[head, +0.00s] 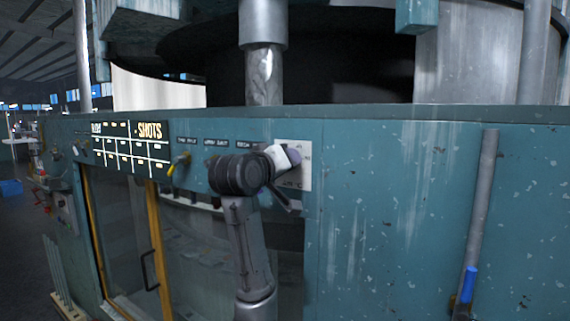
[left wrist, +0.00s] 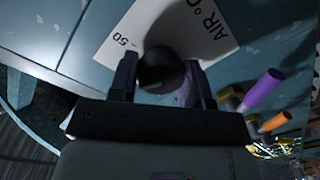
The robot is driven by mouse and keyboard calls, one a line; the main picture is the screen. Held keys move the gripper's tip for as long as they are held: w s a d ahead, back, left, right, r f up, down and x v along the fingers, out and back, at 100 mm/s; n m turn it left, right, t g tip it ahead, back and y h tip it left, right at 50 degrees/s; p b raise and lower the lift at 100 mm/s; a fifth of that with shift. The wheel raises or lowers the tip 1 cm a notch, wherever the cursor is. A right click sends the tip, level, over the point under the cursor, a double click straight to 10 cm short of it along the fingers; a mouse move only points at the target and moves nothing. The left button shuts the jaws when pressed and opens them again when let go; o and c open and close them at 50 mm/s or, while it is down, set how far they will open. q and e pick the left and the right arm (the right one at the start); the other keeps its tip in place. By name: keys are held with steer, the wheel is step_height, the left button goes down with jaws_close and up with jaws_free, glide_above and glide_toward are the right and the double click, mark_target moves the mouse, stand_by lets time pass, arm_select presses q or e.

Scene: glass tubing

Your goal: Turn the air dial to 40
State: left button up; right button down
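The air dial is a round black knob (left wrist: 162,70) on a white plate (left wrist: 112,40) in the left wrist view. The plate carries "AIR °C" and a "-50" mark. No pointer is clear on the knob, so I cannot read its setting. My left gripper (left wrist: 164,75) has its fingers apart, one on each side of the knob. A narrow gap seems to show by the right finger. In the head view the plate (head: 306,172) is on the teal panel, and my left gripper (head: 284,160) hides the knob. My right gripper is not in view.
Purple (left wrist: 262,90) and orange (left wrist: 275,122) handles stick out near the gripper. In the head view, a yellow-based valve (head: 178,165) and a black "SHOTS" board (head: 130,147) are left of the dial. A pipe with a blue handle (head: 468,284) is at the right.

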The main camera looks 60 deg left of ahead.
arm_select(q)
steer(key=o, duration=0.5)
steer(key=shift+c, duration=0.2)
steer(key=p+v, duration=0.7)
steer(key=v, duration=0.6)
steer(key=shift+s+d, duration=0.3)
stand_by(0.6)
